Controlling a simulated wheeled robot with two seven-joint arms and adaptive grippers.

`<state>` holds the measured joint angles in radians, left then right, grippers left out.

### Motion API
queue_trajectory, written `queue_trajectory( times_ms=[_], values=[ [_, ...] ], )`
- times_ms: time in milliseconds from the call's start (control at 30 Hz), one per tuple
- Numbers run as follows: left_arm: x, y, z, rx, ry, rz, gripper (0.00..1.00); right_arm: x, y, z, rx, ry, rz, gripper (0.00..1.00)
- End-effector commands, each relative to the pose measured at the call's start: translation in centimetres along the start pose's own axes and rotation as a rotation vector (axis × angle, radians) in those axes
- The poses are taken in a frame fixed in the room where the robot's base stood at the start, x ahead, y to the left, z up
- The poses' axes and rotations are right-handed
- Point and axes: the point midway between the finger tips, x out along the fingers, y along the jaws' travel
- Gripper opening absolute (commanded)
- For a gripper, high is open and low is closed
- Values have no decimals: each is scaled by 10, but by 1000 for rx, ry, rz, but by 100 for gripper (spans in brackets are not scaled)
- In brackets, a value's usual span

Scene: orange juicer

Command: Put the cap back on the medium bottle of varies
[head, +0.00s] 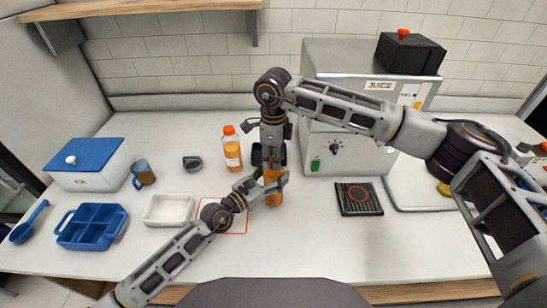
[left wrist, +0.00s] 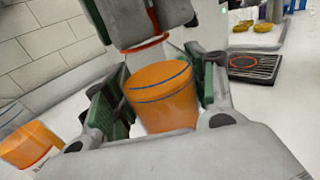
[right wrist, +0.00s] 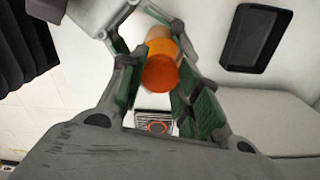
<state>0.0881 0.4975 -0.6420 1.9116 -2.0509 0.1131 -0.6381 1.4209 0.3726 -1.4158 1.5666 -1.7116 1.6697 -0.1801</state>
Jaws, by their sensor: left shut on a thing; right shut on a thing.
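The medium bottle (head: 273,196) of orange juice stands upright at the front centre of the counter. My left gripper (head: 268,184) is shut around its body from the left; the blue-lined bottle body (left wrist: 162,95) shows between the fingers in the left wrist view. My right gripper (head: 268,156) points down from above, shut on the orange-red cap (right wrist: 160,73). In the left wrist view the cap's rim (left wrist: 150,42) shows at the top of the bottle's clear neck. I cannot tell whether it is seated. The head view hides cap and neck behind the right gripper.
A capped juice bottle (head: 232,148) stands behind, left of centre. A white dish (head: 168,210), blue tray (head: 92,228), mug (head: 143,174) and blue-lidded box (head: 87,165) are at left. The juicer (head: 335,150) and a black drip mat (head: 358,200) are at right.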

Motion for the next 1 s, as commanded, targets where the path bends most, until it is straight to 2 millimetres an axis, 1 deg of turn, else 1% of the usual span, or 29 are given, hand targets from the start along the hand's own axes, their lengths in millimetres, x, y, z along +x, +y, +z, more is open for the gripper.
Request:
queue_trajectory(
  times_ms=[133, 267, 300, 433, 467, 800, 1000],
  values=[
    [0, -1, 0, 1, 0, -1, 0, 0, -1, 0, 120, -1, -1, 4],
    [0, -1, 0, 1, 0, -1, 0, 0, -1, 0, 110, -1, -2, 4],
    [0, -1, 0, 1, 0, -1, 0, 0, -1, 0, 110, -1, -2, 35],
    [0, -1, 0, 1, 0, -1, 0, 0, -1, 0, 109, -1, -1, 52],
    [0, -1, 0, 1, 0, -1, 0, 0, -1, 0, 108, -1, -1, 54],
    [0, 0, 0, 0, 0, -1, 0, -1, 0, 0, 107, -1, -1, 54],
    [0, 0, 0, 0, 0, -1, 0, -13, -1, 0, 107, -1, -2, 54]
  ],
)
